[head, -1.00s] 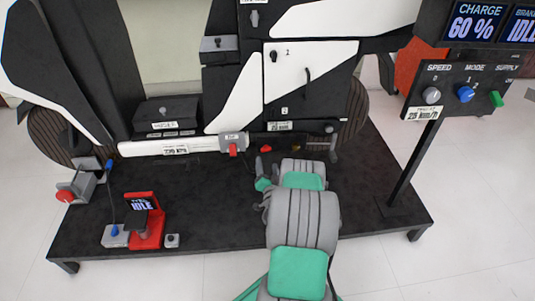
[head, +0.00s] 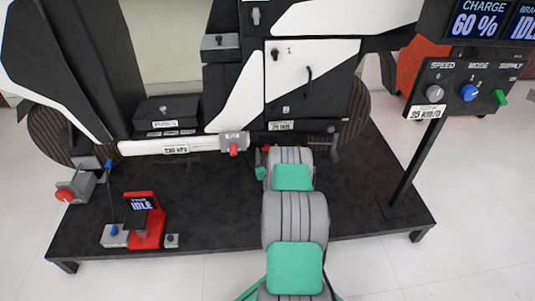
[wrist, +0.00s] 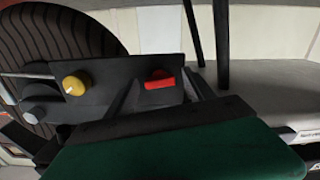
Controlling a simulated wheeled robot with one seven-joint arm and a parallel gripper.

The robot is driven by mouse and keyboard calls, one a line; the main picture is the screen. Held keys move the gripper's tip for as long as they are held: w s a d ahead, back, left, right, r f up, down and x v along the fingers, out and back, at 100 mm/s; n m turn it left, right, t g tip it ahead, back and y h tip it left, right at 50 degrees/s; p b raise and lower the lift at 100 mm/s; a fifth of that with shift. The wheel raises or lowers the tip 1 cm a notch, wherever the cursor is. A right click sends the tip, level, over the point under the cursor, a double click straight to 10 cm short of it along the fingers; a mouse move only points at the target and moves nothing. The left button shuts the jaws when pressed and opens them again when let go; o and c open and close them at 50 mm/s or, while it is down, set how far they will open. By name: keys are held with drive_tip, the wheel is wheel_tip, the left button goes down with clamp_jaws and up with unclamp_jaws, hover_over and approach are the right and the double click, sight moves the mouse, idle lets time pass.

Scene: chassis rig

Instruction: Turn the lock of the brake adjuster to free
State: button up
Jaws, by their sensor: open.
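In the wrist view a dark box, which looks like the brake adjuster (wrist: 110,92), carries a yellow knob (wrist: 74,86) with a white mark and a short red lever (wrist: 159,79). The red lever lies roughly crosswise and appears to be the lock; no lettering on it is readable. In the head view my own arm hides the yellow knob, and only a little red (head: 265,148) shows beside my wrist.
A ribbed tyre (wrist: 65,38) and a round grey part (wrist: 42,103) lie left of the adjuster. In the head view a white tube with a red-tabbed clamp (head: 233,143) is close left of my arm. The control panel (head: 465,90) stands at right on a post.

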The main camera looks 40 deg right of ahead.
drive_tip(key=shift+c, duration=0.5)
clamp_jaws()
drive_tip(key=shift+m+b, duration=0.55)
drive_tip(key=shift+m, duration=0.55)
drive_tip(key=shift+o, duration=0.5)
unclamp_jaws()
drive_tip(key=p+v, duration=0.1)
drive_tip(key=v, duration=0.6)
drive_tip(key=shift+s+a, duration=0.25)
drive_tip(key=shift+s, duration=0.05)
